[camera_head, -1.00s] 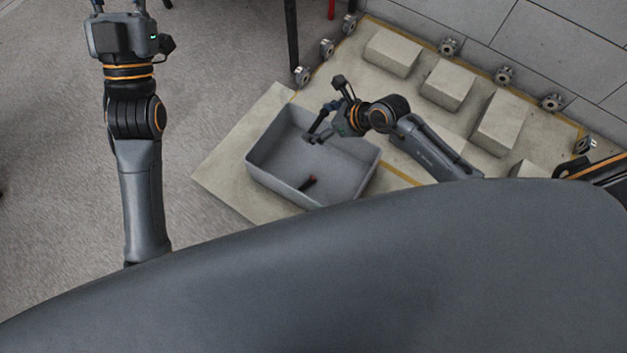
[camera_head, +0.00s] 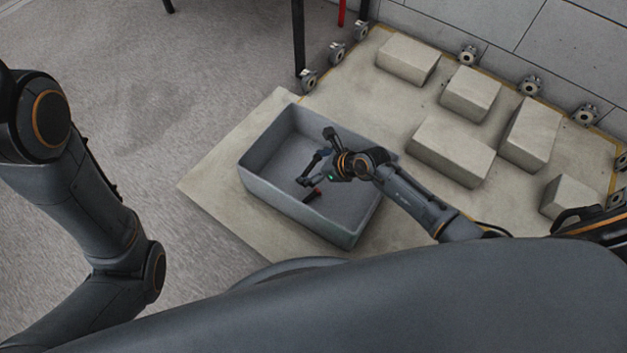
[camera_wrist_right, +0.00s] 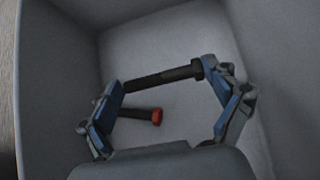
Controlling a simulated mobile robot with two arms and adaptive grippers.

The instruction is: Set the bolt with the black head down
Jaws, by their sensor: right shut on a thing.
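The bolt with the black head (camera_wrist_right: 165,77) shows in the right wrist view. It spans between the two fingertips of my right gripper (camera_head: 311,169), with its head at the right finger and its shaft end at the left one. The gripper is shut on it lengthwise, low inside the grey bin (camera_head: 290,208). I cannot tell whether the bolt touches the bin floor. A bolt with a red head (camera_wrist_right: 156,116) lies on the bin floor close by; it also shows in the head view (camera_head: 313,195). My left gripper is out of view.
The bin stands on a pale concrete slab (camera_head: 225,190). Several concrete blocks (camera_head: 453,150) stand to the right of the bin. Flanged pipe ends (camera_head: 468,55) line the wall. Dark legs (camera_head: 298,40) stand behind the bin. Open floor (camera_head: 160,120) lies to the left.

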